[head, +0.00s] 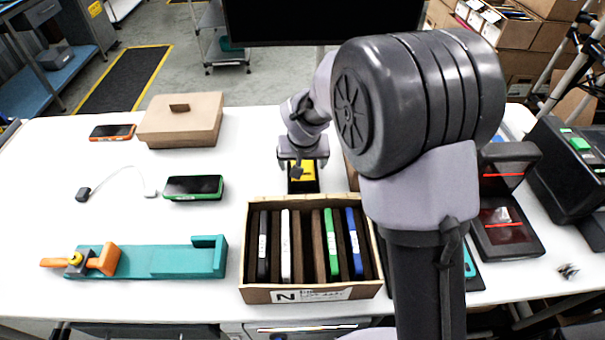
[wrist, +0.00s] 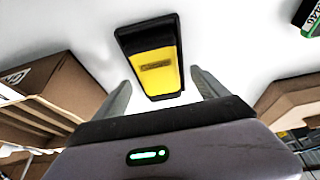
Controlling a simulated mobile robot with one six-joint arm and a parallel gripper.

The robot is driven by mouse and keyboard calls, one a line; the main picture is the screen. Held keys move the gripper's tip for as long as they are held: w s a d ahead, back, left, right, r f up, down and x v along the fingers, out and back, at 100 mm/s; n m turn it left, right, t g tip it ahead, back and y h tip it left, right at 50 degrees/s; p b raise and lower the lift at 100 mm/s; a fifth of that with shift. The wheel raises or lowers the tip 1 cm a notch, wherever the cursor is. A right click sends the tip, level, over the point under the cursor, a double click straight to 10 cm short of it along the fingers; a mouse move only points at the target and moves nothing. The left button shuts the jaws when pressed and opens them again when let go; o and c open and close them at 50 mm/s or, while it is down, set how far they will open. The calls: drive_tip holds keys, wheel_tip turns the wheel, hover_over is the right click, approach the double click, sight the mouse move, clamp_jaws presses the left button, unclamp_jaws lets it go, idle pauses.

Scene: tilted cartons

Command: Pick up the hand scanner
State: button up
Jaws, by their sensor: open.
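The hand scanner (head: 304,182), a black device with a yellow face, is on the white table just behind the carton of phones. In the wrist view the hand scanner (wrist: 153,62) lies ahead of my fingers, slightly tilted in the picture, with its near end toward the gap between them. My gripper (head: 302,164) is open at the scanner, one finger to each side in the picture. In the wrist view my gripper (wrist: 159,80) shows nothing held, and I see white table beside each finger. The arm hides part of the table to the right.
A carton (head: 313,293) with upright phones between dividers stands in front of the scanner. A brown box (head: 181,130), an orange phone (head: 112,132), a green-edged phone (head: 193,187) and a teal fixture (head: 187,262) are at left. A black device (head: 503,229) is at right.

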drive_tip(key=shift+w+f, duration=0.2)
drive_tip(key=shift+f, duration=0.35)
drive_tip(key=shift+r, duration=0.2)
drive_tip(key=shift+c, duration=0.6)
drive_tip(key=c, duration=1.1)
